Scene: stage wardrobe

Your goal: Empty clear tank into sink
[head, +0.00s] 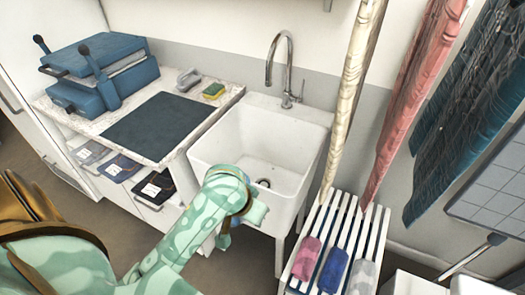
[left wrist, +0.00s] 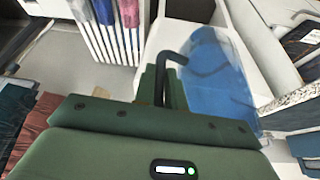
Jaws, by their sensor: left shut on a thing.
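The white sink (head: 285,138) stands below a chrome tap (head: 288,68), with its drain showing in the head view. My left arm reaches in from the lower left. My left gripper (head: 255,212) is at the sink's near front edge. In the left wrist view, my left gripper (left wrist: 163,88) is shut at a dark bent handle. Beyond it is a see-through blue-tinted body, seemingly the clear tank (left wrist: 222,90), over or beside a white surface, likely the sink (left wrist: 187,20). I cannot tell its exact tilt. My right gripper is not in view.
A counter with a dark mat (head: 155,125), a blue press (head: 100,75) and a sponge (head: 213,90) adjoins the sink on the left. A slatted white bench (head: 322,225) with rolled cloths stands on the right, below hanging fabrics (head: 412,90).

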